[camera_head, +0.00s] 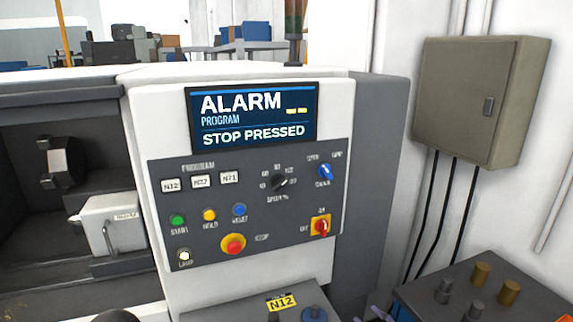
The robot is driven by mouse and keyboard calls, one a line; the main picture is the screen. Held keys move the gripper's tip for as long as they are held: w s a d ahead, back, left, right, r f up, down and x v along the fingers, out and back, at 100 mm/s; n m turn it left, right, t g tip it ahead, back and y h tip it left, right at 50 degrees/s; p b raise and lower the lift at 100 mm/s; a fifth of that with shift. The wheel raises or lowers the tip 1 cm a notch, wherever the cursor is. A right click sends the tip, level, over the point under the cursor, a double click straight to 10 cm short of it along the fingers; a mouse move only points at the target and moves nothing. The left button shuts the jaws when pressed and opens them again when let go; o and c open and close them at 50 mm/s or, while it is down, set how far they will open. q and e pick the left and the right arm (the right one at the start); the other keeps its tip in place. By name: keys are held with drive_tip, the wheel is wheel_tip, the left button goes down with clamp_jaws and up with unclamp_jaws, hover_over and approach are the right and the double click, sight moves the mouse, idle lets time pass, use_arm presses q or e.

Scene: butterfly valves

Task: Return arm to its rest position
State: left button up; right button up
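No gripper can be made out in the head view. A dark rounded shape shows at the bottom edge, left of the middle; I cannot tell what it is. The machine's control panel (247,205) faces me, with a screen (252,117) that reads "ALARM PROGRAM" and "STOP PRESSED". The panel has a red stop button (233,244) on a yellow ring, a red and yellow rotary switch (320,226), a black dial (279,182) and a blue knob (325,172). Green, yellow and blue buttons sit at its left. Nothing touches the panel.
The machine's open bay (60,200) is at the left, with a pale handled block (113,222) inside. A grey wall cabinet (480,100) hangs at the right with cables below. A dark-topped surface with several metal cylinders stands at lower right.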

drive_tip(key=s+a+f+m+g, duration=0.1)
drive_tip(key=s+a+f+g, duration=0.15)
drive_tip(key=f, duration=0.85)
drive_tip(key=s+a+f+m+g, duration=0.2)
drive_tip(key=s+f+g, duration=0.15)
drive_tip(key=f, duration=0.65)
drive_tip(key=s+a+f+g, duration=0.3)
drive_tip(key=s+f+g, duration=0.1)
drive_tip(key=s+f, duration=0.4)
drive_tip(key=s+a+f+g, duration=0.3)
drive_tip(key=s+f, duration=0.5)
drive_tip(key=shift+s+a+m+g+h, duration=0.2)
drive_tip(key=shift+a+m+g+h, duration=0.1)
drive_tip(key=shift+a+m+g, duration=0.1)
drive_tip(key=shift+o, duration=0.3)
